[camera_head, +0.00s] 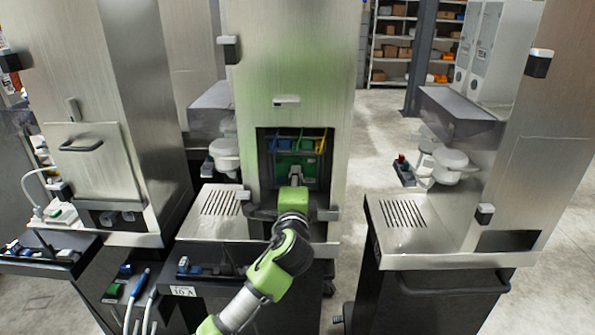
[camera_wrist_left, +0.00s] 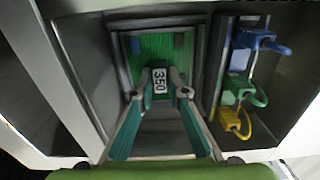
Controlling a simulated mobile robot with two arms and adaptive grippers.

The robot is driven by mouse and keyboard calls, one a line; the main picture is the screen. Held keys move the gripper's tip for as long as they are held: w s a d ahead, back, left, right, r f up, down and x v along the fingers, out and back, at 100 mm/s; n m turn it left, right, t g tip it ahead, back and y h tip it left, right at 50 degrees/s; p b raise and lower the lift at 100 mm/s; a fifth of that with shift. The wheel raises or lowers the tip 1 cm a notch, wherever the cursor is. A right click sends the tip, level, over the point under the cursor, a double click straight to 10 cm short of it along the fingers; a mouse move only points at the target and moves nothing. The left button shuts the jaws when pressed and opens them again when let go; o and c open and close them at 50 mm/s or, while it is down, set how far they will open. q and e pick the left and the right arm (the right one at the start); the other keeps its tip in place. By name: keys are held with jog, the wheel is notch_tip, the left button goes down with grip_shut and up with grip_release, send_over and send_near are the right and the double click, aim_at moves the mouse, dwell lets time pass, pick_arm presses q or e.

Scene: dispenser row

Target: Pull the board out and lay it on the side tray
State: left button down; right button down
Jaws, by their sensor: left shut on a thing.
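A green ribbed board (camera_wrist_left: 148,47) sits inside the open bay of the middle steel cabinet. It also shows in the head view (camera_head: 291,161), partly hidden by my gripper. My left gripper (camera_head: 295,172) reaches into the bay from the front. In the left wrist view its two fingers (camera_wrist_left: 160,92) close on the board's front tab, which has a white "350" label (camera_wrist_left: 159,81). To the left of the bay is a slotted metal shelf (camera_head: 216,228) with nothing on it; I cannot tell whether it is the side tray. My right gripper is out of view.
The bay's steel walls are tight around the gripper. Another cabinet with a slotted shelf (camera_head: 435,258) stands to the right across an open floor gap.

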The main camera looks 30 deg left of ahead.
pick_arm(q)
jog(key=shift+p+v, duration=0.35)
jog(key=shift+v, duration=0.75)
dwell(0.6)
jog(key=shift+v, duration=1.45)
jog(key=shift+d+p, duration=0.1)
jog(key=shift+p, duration=0.2)
